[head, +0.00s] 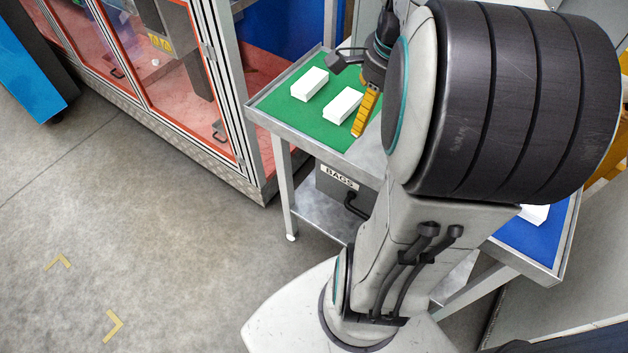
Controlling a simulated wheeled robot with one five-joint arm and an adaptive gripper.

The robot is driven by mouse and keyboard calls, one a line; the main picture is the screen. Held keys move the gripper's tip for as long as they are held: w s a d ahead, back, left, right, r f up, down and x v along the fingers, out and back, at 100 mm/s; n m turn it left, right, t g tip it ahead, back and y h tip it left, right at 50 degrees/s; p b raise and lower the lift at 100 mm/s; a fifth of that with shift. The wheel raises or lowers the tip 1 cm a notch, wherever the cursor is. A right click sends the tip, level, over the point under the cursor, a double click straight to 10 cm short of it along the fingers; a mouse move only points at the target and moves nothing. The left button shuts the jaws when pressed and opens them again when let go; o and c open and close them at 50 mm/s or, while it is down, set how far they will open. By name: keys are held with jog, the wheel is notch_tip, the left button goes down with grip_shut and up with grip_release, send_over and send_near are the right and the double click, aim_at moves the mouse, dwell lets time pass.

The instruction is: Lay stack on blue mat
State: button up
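Two white block-like stacks lie apart on the green mat (335,139), one on the left (309,84) and one on the right (343,105). The blue mat (528,241) shows at the lower right, partly covered by my arm. A white block (536,214) lies on it, also partly hidden. My gripper (362,98) hangs over the green mat, with a yellow finger just right of the right stack. I cannot tell whether it touches that stack. My arm hides part of the gripper, so its opening is unclear.
The mats lie on a grey metal table (268,116) with raised rims. Below is a box labelled BAGS (338,177). A glazed cabinet (170,80) stands left of the table and a blue unit (30,65) at the far left. The grey floor (130,220) is clear at the lower left.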

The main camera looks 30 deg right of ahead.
jog(key=s+a+f+n+t, duration=0.1)
jog(key=s+a+n, duration=0.1)
jog(key=a+n, duration=0.7)
jog(key=s+a+f+n+t+y, duration=0.1)
jog(key=s+a+f+n, duration=0.1)
jog(key=a+n, duration=0.7)
jog(key=s+n, duration=0.1)
jog(key=n, duration=0.1)
jog(key=shift+a+f+n, duration=0.15)
jog(key=shift+f+n, duration=0.15)
